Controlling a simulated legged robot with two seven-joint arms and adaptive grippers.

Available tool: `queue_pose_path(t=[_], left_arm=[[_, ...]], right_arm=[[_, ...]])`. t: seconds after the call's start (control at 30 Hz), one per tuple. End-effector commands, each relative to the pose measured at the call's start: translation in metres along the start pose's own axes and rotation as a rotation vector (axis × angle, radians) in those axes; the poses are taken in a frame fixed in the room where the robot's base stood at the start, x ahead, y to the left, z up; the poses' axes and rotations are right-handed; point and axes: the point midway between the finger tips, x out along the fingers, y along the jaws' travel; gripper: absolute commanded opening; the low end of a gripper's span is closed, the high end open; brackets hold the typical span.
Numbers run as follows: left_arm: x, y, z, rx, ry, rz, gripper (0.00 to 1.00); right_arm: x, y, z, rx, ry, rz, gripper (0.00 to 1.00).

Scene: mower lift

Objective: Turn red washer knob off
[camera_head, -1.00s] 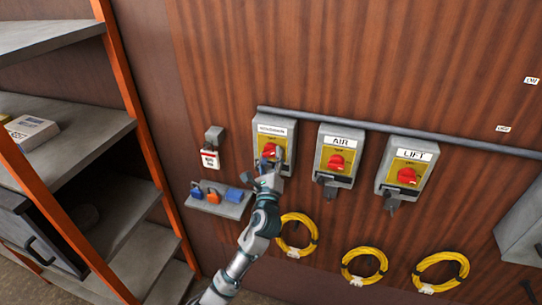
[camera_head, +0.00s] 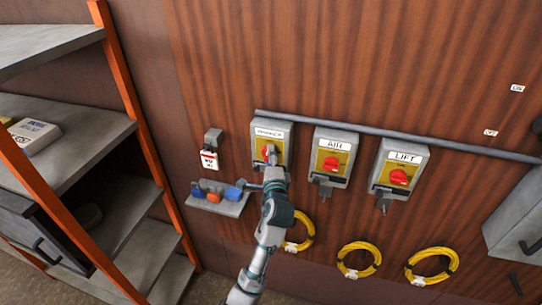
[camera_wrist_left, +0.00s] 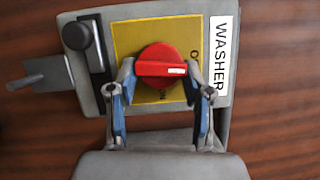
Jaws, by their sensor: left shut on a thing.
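The red washer knob (camera_wrist_left: 160,64) sits on a yellow plate (camera_wrist_left: 125,40) of the grey box with the WASHER label (camera_wrist_left: 221,55). Its white mark points toward the label side in the wrist view. My left gripper (camera_wrist_left: 159,70) has a finger on each side of the knob and is shut on it. In the head view, my left gripper (camera_head: 270,158) covers much of the washer box (camera_head: 284,133), and only a bit of the red knob (camera_head: 265,152) shows. Lettering on the plate is partly hidden by the fingers. My right gripper is not in view.
The AIR box (camera_head: 330,157) and LIFT box (camera_head: 398,174) stand to the right, each with a red knob. A small shelf (camera_head: 228,207) with padlocks is at lower left. Yellow cable coils (camera_head: 358,260) hang below. A shelf rack (camera_head: 75,130) stands at left.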

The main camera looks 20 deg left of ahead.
Motion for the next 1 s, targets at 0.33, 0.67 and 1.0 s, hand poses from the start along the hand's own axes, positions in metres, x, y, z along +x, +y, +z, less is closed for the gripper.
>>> queue_pose_path(t=[0.33,0.67,1.0], left_arm=[[0.0004,0.0028,0.0002,-0.109,-0.001,0.054,0.15],[0.0006,0.0041,0.0003,-0.124,-0.001,0.063,0.15],[0.0006,0.0035,0.0003,-0.123,-0.001,0.061,0.72]], right_arm=[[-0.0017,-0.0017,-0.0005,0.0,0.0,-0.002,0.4],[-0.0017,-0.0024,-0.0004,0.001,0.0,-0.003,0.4],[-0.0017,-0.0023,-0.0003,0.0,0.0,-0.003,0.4]])
